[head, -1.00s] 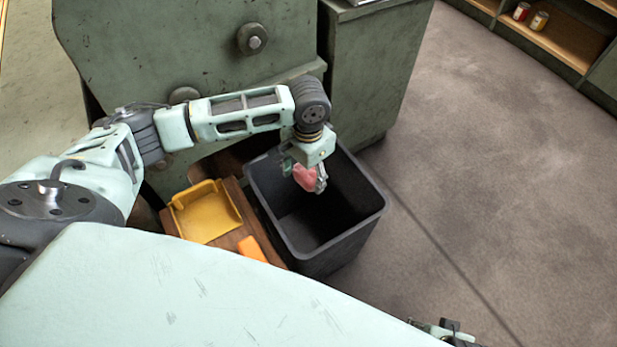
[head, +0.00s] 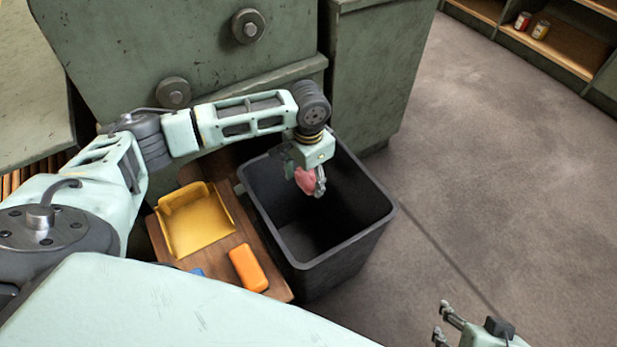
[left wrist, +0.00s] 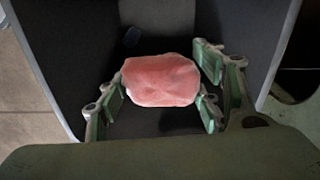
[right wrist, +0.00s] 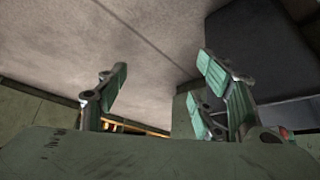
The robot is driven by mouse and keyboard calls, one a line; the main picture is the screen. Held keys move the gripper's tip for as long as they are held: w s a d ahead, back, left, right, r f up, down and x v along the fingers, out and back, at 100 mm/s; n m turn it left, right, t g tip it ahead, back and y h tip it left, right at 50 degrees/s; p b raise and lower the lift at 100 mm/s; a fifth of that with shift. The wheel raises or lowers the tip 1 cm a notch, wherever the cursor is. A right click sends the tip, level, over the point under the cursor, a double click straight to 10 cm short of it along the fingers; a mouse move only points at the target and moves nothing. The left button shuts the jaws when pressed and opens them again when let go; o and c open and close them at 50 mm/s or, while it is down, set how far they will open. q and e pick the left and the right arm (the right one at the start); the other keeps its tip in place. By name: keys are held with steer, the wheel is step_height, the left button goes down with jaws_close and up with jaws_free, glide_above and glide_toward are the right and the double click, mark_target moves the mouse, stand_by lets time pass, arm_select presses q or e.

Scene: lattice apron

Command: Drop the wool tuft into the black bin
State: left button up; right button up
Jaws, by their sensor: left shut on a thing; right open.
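The wool tuft (head: 308,181) is a pink, soft-looking lump. It also shows in the left wrist view (left wrist: 160,80). My left gripper (head: 313,180) is shut on the tuft and holds it over the open mouth of the black bin (head: 378,222). In the left wrist view, the bin's dark walls (left wrist: 70,70) surround the tuft, and my left fingers (left wrist: 160,88) press on its sides. My right gripper (head: 440,322) is at the bottom right of the head view, away from the bin. In the right wrist view its fingers (right wrist: 160,95) are apart with nothing between them.
A wooden board (head: 222,255) beside the bin bears a yellow tray (head: 200,225), an orange block (head: 248,268) and a small blue thing (head: 197,271). A green machine (head: 200,50) and cabinet (head: 375,70) stand behind. Shelves with cans (head: 541,29) are far right. Floor to the right is clear.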

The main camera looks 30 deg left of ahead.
mark_target(309, 175)
arm_select(q)
steer(key=shift+f+b, duration=0.55)
steer(key=shift+b, duration=0.15)
steer(key=shift+f+b, duration=0.6)
steer(key=shift+b, duration=0.2)
steer(key=shift+f, duration=0.1)
arm_select(e)
steer(key=w+a+r+t+y, duration=0.2)
steer(key=w+a+r+t, duration=0.3)
steer(key=w+r+t, duration=0.4)
steer(key=shift+w+r+y, duration=0.4)
steer(key=shift+w+r, duration=1.05)
steer(key=shift+r, duration=0.6)
arm_select(q)
steer(key=o, duration=1)
steer(key=shift+c, duration=0.2)
step_height(309, 175, up, 12)
